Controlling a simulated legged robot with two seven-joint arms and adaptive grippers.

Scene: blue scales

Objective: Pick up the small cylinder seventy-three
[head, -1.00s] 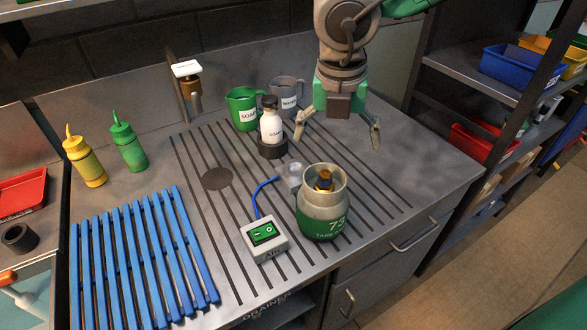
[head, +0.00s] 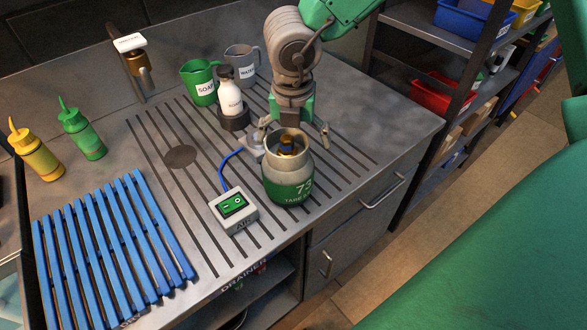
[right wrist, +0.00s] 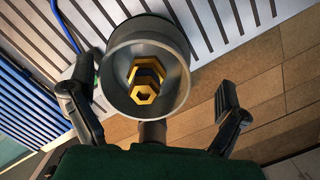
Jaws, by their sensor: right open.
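The small cylinder seventy-three (head: 288,190) stands upright on the grooved metal counter, grey above with a green band marked 73. A brass and dark valve (head: 287,146) sits inside its open collar. In the right wrist view the collar (right wrist: 118,62) is a round ring around gold hexagonal fittings (right wrist: 147,78). My right gripper (head: 296,138) is open above the cylinder's top, with one finger on each side of the collar. In the right wrist view its fingers (right wrist: 155,98) stand apart on both sides of the ring. I cannot tell whether they touch it. My left gripper is not in view.
A white soap bottle (head: 230,98), green jug (head: 199,82) and grey jug (head: 242,62) stand behind. A blue slatted rack (head: 112,245) lies at front left. The counter right of the cylinder is clear.

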